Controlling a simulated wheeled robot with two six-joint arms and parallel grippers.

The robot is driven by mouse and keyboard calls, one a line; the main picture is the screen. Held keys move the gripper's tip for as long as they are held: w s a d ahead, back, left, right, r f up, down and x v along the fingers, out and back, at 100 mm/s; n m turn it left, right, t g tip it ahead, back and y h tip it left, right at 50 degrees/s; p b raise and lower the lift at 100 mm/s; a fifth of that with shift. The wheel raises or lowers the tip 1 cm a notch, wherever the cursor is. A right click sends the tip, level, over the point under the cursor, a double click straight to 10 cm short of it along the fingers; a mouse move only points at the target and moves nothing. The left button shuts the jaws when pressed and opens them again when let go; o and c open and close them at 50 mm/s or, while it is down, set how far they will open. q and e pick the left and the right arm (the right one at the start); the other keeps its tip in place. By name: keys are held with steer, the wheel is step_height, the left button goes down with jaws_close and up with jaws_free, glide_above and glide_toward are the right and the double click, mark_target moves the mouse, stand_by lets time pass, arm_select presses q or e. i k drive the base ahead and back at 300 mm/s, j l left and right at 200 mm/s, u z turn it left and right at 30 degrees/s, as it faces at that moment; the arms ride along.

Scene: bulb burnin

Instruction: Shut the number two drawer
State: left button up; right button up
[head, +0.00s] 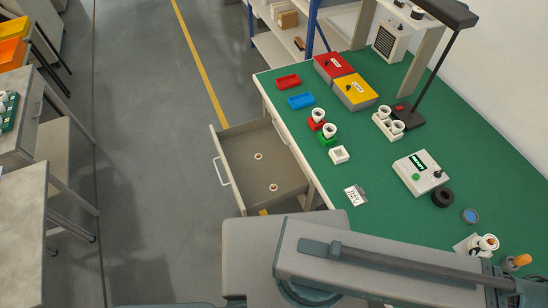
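One drawer (262,150) is pulled out from the left side of the green-topped bench (400,230). It has grey walls and a white bar handle (221,171) on its front. Neither of my grippers shows. A grey arm link of mine crosses the lower right, and its far end runs toward the right edge.
On the bench are red and yellow boxes (355,90), red and blue trays (301,101), bulb sockets, a tester box (420,172) and a black lamp (404,114). Grey floor left of the drawer is clear. Other tables (22,205) stand at far left.

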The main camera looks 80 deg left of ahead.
mark_target(250, 179)
steer(key=u, duration=3.1)
steer(key=k+j, duration=0.3)
steer(key=j, duration=0.15)
steer(key=k+j, duration=0.25)
steer(key=j, duration=0.15)
steer(key=i+j, duration=0.3)
steer(key=i, duration=0.15)
steer(key=i+j+z, duration=0.1)
steer(key=i+j, duration=0.2)
steer(key=i, duration=0.2)
